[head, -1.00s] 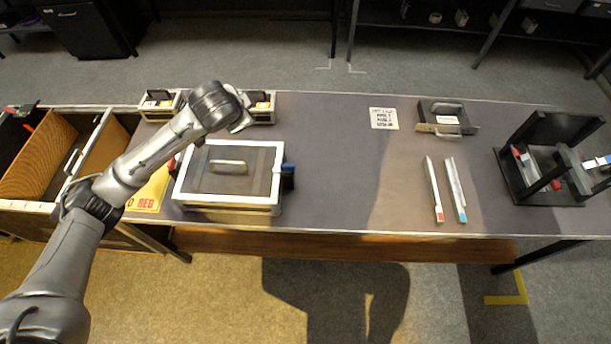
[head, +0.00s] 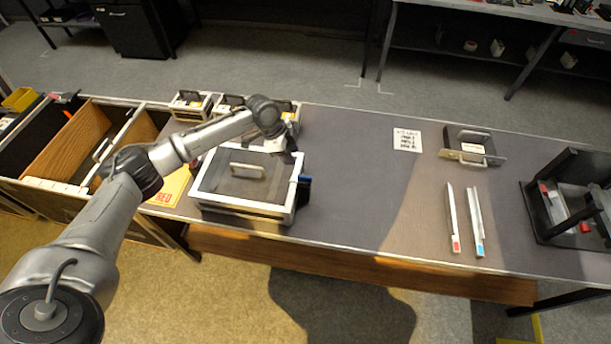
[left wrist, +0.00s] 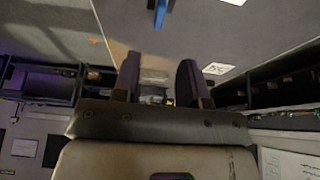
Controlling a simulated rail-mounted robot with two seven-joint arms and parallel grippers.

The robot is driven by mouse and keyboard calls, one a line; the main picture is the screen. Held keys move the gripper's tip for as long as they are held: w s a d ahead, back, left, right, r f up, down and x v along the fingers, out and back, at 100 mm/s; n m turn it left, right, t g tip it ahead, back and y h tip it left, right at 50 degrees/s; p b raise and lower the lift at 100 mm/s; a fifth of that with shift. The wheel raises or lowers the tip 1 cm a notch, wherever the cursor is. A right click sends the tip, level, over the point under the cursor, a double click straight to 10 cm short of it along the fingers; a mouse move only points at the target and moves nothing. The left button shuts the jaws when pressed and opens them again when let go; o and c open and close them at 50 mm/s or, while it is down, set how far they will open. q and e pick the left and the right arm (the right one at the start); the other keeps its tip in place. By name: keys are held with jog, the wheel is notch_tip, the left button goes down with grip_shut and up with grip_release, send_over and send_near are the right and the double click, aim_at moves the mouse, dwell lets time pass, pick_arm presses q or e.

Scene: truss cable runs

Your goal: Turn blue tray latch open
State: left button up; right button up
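The tray (head: 212,203), white-framed with a dark lid and a small handle (head: 247,170), sits on the left part of the table. Its blue latch (head: 304,187) is on the right side, with a dark block below it. My left gripper (head: 291,156) is above the tray's back right corner, behind the blue latch and apart from it. In the left wrist view its two dark fingers (left wrist: 158,68) are spread with nothing held between them. A blue piece, likely the latch (left wrist: 160,13), shows at the top there. My right gripper is not in view.
Small bins (head: 190,106) stand behind the tray, and a yellow card (head: 170,187) lies to its left. The table right of the latch is clear up to two rails (head: 453,220). A label sheet (head: 407,140) and black frame (head: 545,215) are farther right.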

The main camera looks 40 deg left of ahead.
aim_at(305, 176)
pick_arm(q)
jog(key=b+x, duration=0.1)
jog(key=x, duration=1)
jog(key=shift+d+f, duration=0.1)
jog(key=shift+f, duration=0.25)
grip_shut()
